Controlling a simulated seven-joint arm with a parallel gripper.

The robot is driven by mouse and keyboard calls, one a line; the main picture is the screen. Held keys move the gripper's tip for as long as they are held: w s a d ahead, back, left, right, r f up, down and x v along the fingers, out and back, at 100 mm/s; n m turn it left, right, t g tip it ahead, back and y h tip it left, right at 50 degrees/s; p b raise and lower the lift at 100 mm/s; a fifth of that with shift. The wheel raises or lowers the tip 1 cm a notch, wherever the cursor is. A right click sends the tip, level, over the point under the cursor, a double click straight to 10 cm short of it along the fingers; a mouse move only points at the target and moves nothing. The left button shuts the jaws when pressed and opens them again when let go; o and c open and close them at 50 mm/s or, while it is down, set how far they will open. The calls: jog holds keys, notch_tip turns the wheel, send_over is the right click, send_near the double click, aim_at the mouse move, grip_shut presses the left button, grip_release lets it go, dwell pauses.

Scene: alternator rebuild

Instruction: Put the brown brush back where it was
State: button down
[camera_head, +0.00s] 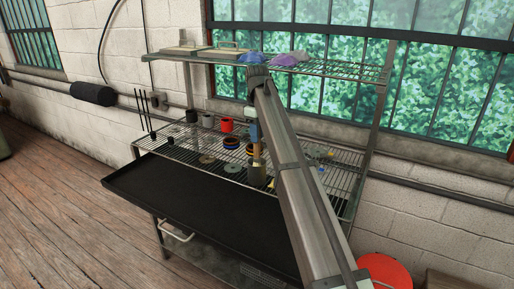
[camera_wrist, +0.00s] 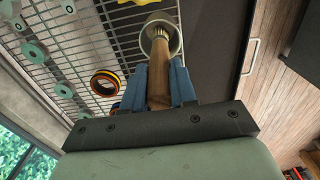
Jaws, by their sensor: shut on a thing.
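My gripper (camera_head: 256,138) has blue fingers and points down over the middle wire shelf. It is shut on the brown brush (camera_head: 257,152), whose wooden handle is roughly upright. In the wrist view the handle (camera_wrist: 160,62) runs between the blue fingers (camera_wrist: 157,85) toward a round metal cup (camera_wrist: 147,46). The cup's rim shows around the brush's far end; I cannot tell how deep that end sits. In the head view the cup (camera_head: 257,176) stands on the shelf directly below the brush.
The wire shelf (camera_head: 190,158) also holds a red cup (camera_head: 227,125), dark cups, flat grey discs (camera_head: 233,168) and yellow-and-black rings (camera_wrist: 105,83) close beside my fingers. A black tray (camera_head: 190,205) juts out in front. An upper rack (camera_head: 330,66) overhangs the shelf.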

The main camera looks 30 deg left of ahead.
send_over(257, 161)
jog(key=w, duration=0.1)
jog(key=shift+a+f, duration=0.15)
jog(key=shift+f, duration=0.95)
jog(key=shift+a+f, duration=0.15)
jog(key=shift+f, duration=1.1)
jog(key=c, duration=0.9)
grip_release()
notch_tip(257, 161, up, 12)
jog(key=shift+r, duration=0.15)
jog(key=shift+w, duration=0.1)
